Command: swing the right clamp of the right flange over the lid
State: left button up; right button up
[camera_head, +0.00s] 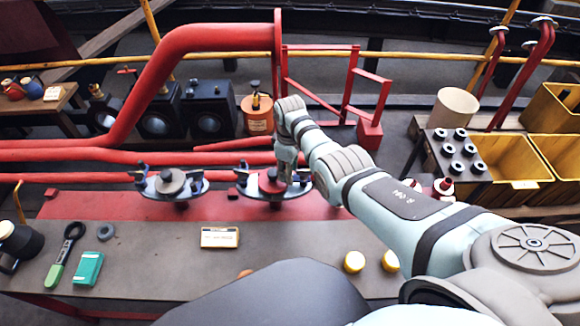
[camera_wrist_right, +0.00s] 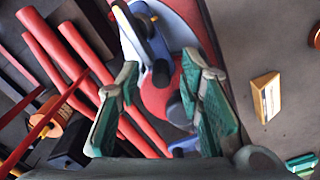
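The right flange (camera_head: 262,186) stands on the red strip behind the bench, with a red lid and a dark centre knob. Its blue left clamp (camera_head: 242,170) is upright at the lid's left edge. My right gripper (camera_head: 291,180) is at the right side of this flange and hides most of the right clamp. In the right wrist view, my right gripper (camera_wrist_right: 160,112) is open, its green pads apart, with the red lid (camera_wrist_right: 156,98) beyond them. A blue clamp (camera_wrist_right: 150,40) shows past the fingertips; which clamp it is I cannot tell. My left gripper is not in view.
The left flange (camera_head: 170,184) with a grey lid stands to the left. Red pipes (camera_head: 130,158) run behind. The bench middle is mostly clear.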

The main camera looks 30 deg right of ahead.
notch_tip(320, 180, up, 12)
dwell(0.3)
